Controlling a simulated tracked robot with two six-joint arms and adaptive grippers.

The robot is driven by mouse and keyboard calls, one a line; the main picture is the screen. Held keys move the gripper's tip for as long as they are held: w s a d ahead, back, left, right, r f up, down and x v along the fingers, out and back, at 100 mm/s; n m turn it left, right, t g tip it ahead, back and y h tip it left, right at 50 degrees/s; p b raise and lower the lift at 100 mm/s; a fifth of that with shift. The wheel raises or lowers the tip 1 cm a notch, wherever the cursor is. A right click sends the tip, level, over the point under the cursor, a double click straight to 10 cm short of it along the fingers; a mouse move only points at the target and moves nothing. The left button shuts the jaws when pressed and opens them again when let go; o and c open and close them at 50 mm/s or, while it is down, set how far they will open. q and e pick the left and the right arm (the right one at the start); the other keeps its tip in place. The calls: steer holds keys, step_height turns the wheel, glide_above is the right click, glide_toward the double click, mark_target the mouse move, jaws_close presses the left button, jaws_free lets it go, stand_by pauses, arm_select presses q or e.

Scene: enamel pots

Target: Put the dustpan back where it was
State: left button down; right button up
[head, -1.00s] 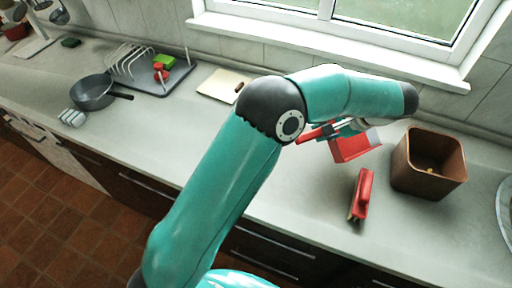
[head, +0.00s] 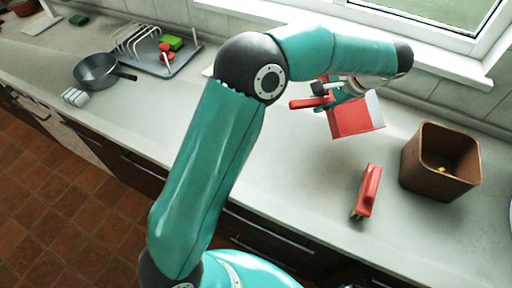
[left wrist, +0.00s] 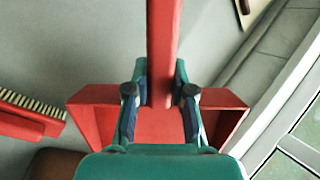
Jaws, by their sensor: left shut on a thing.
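The red dustpan (head: 355,119) is held by my left gripper (head: 328,92) above the counter, below the window. Its handle points left in the head view. In the left wrist view, my left gripper (left wrist: 160,100) is shut on the dustpan's red handle (left wrist: 163,45), with one finger on each side, and the pan (left wrist: 100,115) spreads out behind the fingers. The red hand brush (head: 368,190) lies on the counter to the right and nearer the front, apart from the dustpan. My right gripper is not seen.
A brown bin (head: 440,163) with a small yellow bit inside stands right of the brush. A grey pan (head: 98,71), a dish rack (head: 145,45) and a pale cutting board stand further left. The counter (head: 300,160) between is clear.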

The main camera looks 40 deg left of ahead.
arm_select(q)
steer(key=s+a+r+m+h+b, duration=0.1)
steer(key=s+a+m+b, duration=0.2)
steer(key=s+a, duration=0.35)
steer(key=s+a+r+m+g+h+b, duration=0.1)
steer(key=s+a+r+m+b, duration=0.2)
steer(key=a, duration=0.6)
steer(key=s+a+m+b, duration=0.3)
steer(key=s+a+b, duration=0.15)
steer(key=a, duration=0.25)
steer(key=shift+s+f+b, duration=0.1)
steer(key=shift+f+b, duration=1.65)
steer(key=shift+f, duration=7.85)
steer(key=c, duration=1)
jaws_free()
steer(key=shift+g, duration=0.3)
steer(key=p+v, duration=0.1)
steer(key=v, duration=1.1)
steer(key=shift+a+h+p, duration=0.25)
steer(key=shift+h+p, duration=0.05)
steer(key=shift+p, duration=0.05)
steer(key=shift+s+r, duration=0.1)
